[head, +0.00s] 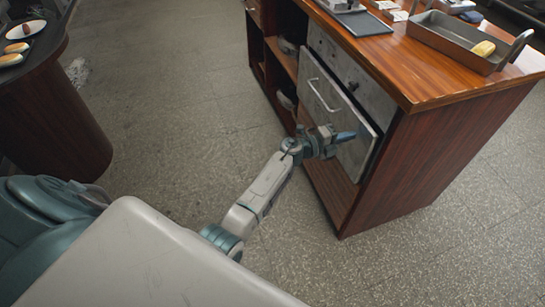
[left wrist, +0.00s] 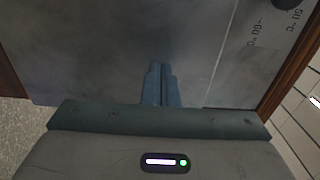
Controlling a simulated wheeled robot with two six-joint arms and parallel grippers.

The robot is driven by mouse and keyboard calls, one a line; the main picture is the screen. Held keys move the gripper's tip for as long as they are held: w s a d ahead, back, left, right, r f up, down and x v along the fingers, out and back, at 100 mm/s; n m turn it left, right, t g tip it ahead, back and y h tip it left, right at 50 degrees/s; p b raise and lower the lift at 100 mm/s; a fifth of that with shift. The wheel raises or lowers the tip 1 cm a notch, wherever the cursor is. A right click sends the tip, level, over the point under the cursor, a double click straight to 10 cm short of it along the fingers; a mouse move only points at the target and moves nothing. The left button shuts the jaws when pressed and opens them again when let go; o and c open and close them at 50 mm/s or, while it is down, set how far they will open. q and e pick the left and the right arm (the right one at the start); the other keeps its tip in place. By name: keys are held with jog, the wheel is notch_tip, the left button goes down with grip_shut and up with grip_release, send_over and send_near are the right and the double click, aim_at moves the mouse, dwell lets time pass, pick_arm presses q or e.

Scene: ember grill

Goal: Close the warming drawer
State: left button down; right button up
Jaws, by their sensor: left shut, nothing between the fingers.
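The warming drawer (head: 337,112) has a grey metal front with a bar handle, set in the wooden counter. Its front stands a little out from the cabinet, with a dark gap along its right edge. My left gripper (head: 346,136) is shut and empty, with its fingertips at the lower right part of the drawer front. In the left wrist view the shut fingers (left wrist: 161,82) point at the grey drawer front (left wrist: 110,50). I cannot tell whether they touch it. My right gripper is not in view.
A grey control panel (head: 350,68) with a dark knob is above the drawer. The wooden counter (head: 440,75) carries a metal pan (head: 450,38) and a dark tray (head: 362,24). Open shelves are left of the drawer. A dark rounded table (head: 45,105) stands at left. The floor between is clear.

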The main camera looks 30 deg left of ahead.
pick_arm(q)
jog(key=shift+r+x, duration=0.25)
jog(key=shift+x, duration=0.9)
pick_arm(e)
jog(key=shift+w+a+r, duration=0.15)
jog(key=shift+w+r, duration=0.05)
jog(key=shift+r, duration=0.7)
pick_arm(q)
jog(key=shift+w+r, duration=0.1)
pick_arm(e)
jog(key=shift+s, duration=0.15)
